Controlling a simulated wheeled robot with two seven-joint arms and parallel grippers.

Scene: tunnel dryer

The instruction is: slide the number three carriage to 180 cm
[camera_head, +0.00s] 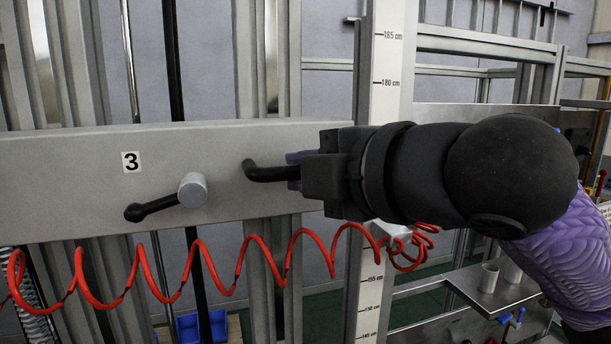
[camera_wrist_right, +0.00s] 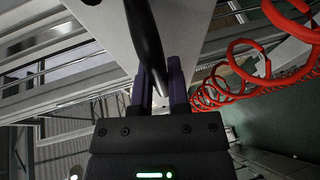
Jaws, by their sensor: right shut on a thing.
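The number three carriage (camera_head: 60,185) is a wide grey beam with a "3" label at left and centre in the head view. A black lever with a grey hub (camera_head: 193,190) sits on its face. My right gripper (camera_head: 297,172) is shut on the carriage's bent black handle (camera_head: 265,173), which also shows between the purple fingers in the right wrist view (camera_wrist_right: 148,40). The white height scale (camera_head: 385,70) stands behind my right arm. Its 180 cm mark is above the carriage's top edge, and lower marks show below the arm. My left gripper is not in view.
A red coiled hose (camera_head: 180,285) hangs in front of the carriage's lower edge. Vertical grey rails (camera_head: 268,60) run behind the carriage. A metal shelf with cups (camera_head: 490,277) is at lower right, and a blue bin (camera_head: 200,325) lies below.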

